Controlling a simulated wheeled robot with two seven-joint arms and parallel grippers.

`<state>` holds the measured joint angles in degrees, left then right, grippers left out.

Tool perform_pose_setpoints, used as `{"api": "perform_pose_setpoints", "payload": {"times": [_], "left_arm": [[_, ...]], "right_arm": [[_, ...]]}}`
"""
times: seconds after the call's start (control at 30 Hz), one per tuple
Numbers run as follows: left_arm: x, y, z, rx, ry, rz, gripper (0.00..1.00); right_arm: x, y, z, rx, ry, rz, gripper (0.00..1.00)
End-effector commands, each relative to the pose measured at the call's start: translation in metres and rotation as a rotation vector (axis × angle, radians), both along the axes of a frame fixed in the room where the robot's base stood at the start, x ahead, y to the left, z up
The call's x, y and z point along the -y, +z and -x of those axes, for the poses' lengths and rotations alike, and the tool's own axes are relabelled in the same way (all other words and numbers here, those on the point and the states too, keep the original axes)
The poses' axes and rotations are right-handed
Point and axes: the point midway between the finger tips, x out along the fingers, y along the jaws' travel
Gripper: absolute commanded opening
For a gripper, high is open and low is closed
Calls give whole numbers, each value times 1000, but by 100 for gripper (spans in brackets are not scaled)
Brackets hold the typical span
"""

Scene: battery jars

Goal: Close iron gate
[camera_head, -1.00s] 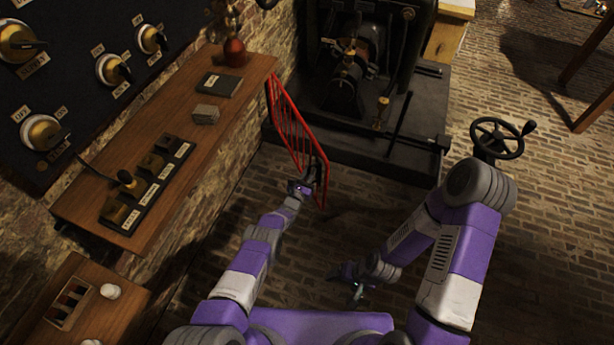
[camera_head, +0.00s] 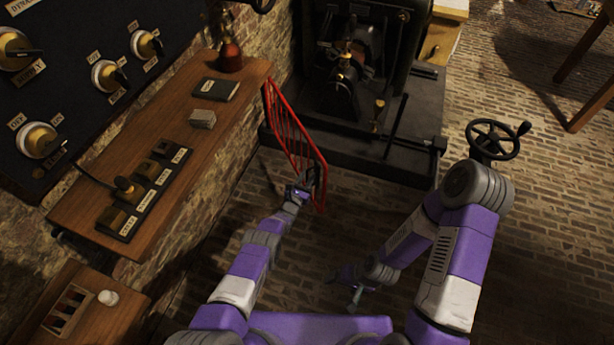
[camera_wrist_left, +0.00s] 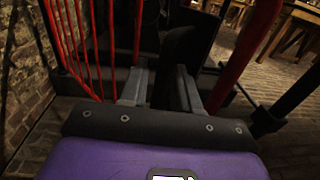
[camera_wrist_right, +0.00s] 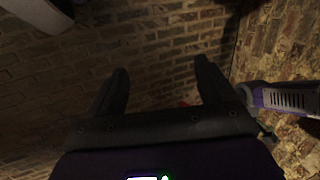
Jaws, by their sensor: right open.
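The red iron gate (camera_head: 291,131) of thin bars stands ajar between the wooden shelf and the black machine. It has a dark upright handle near its free edge. My left gripper (camera_head: 306,188) is at that edge. In the left wrist view the dark handle (camera_wrist_left: 176,62) stands between the fingers of my left gripper (camera_wrist_left: 160,88), which look shut on it. Red bars show on both sides. My right gripper (camera_head: 355,298) is low, in front of my base and away from the gate. In the right wrist view it (camera_wrist_right: 160,85) is open and empty over brick floor.
The black machine (camera_head: 345,75) on its dark plinth (camera_head: 400,165) lies beyond the gate. A wooden shelf (camera_head: 165,140) with switches runs along the left wall. A black handwheel (camera_head: 497,140) stands at the right. Brick floor (camera_head: 340,235) is clear between my arms.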

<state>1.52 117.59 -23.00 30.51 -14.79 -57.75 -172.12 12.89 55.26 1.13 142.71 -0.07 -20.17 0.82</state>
Motion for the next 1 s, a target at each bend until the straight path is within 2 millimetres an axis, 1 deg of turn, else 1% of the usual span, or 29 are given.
{"api": "perform_pose_setpoints", "payload": {"times": [0.03, 0.2, 0.33, 0.5, 0.63, 0.87, 0.9, 0.97, 1.0], "left_arm": [[-1, 3, 5, -3, -2, -1, 31], [-10, 4, 26, -4, -1, -3, 31], [-17, 4, 43, -4, 0, -4, 31], [-24, 2, 60, -2, 1, -2, 31], [-26, 1, 65, -1, 1, -1, 31], [-26, 1, 65, -1, 1, -1, 31], [-26, 1, 65, -1, 1, -1, 31], [-28, 0, 65, -6, 4, 4, 31], [-30, 0, 65, -19, 11, 15, 31]], "right_arm": [[0, 7, 0, 0, 0, 0, 82], [0, 26, 0, 0, 0, 0, 82], [0, 36, 0, 0, 0, 0, 82], [0, 43, 0, 0, 0, 0, 82], [0, 44, 0, 0, 0, 0, 82], [0, 43, 0, 0, 0, 0, 82], [0, 43, 0, 0, 0, 0, 79], [0, 43, 0, 0, 0, 0, 70], [0, 43, 0, 0, 0, 0, 64]]}}
